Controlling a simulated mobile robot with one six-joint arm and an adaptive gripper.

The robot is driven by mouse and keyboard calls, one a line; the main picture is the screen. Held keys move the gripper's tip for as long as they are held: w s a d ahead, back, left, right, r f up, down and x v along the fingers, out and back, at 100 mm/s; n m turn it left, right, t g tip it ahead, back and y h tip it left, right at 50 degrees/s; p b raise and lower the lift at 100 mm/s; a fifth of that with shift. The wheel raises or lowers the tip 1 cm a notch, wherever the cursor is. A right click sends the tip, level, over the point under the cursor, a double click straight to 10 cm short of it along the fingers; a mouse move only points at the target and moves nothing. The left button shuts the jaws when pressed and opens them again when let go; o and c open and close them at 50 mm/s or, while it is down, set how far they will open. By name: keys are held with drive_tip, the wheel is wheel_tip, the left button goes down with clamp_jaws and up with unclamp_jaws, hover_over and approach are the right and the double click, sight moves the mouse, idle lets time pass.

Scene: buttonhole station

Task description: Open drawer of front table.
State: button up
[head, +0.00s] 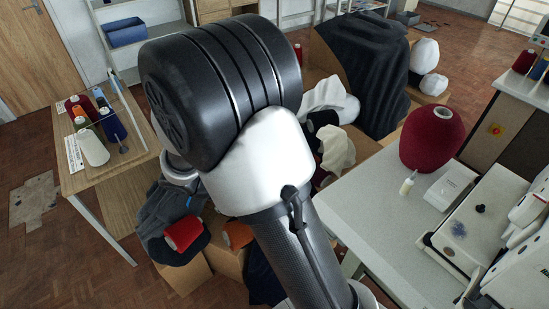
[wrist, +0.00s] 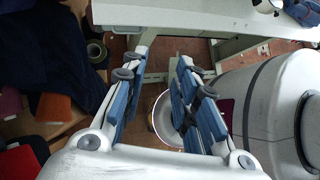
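A white-topped table (head: 370,200) stands at the right in the head view, with machines on it. A white tabletop edge (wrist: 190,14) with a grey frame below crosses the top of the wrist view. I cannot make out a drawer front or handle in either view. My gripper (wrist: 162,60) is open in the wrist view, its two blue-padded fingers apart and pointing toward the table frame. Nothing is between its pads. In the head view my arm hides the gripper and the middle of the scene.
A wooden table (head: 134,158) with several thread spools stands at the left. A large dark red cone (head: 432,140) stands on the white table. Boxes with dark cloth (head: 365,65) and a red spool (head: 183,233) crowd the middle. A round metallic object (wrist: 163,118) shows beyond the fingers.

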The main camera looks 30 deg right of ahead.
drive_tip(key=d+f+n+t+h, duration=0.2)
drive_tip(key=f+n+h, duration=0.2)
drive_tip(key=f+n, duration=0.8)
drive_tip(key=d+f+n+t+h, duration=0.25)
drive_tip(key=f+n, duration=0.65)
drive_tip(key=f, duration=0.7)
drive_tip(key=s+r+b+x, duration=0.1)
drive_tip(key=b+x, duration=0.1)
drive_tip(key=x, duration=1.4)
drive_tip(key=shift+d+h, duration=0.45)
drive_tip(key=shift+w+f, duration=0.1)
drive_tip(key=shift+c, duration=0.4)
clamp_jaws()
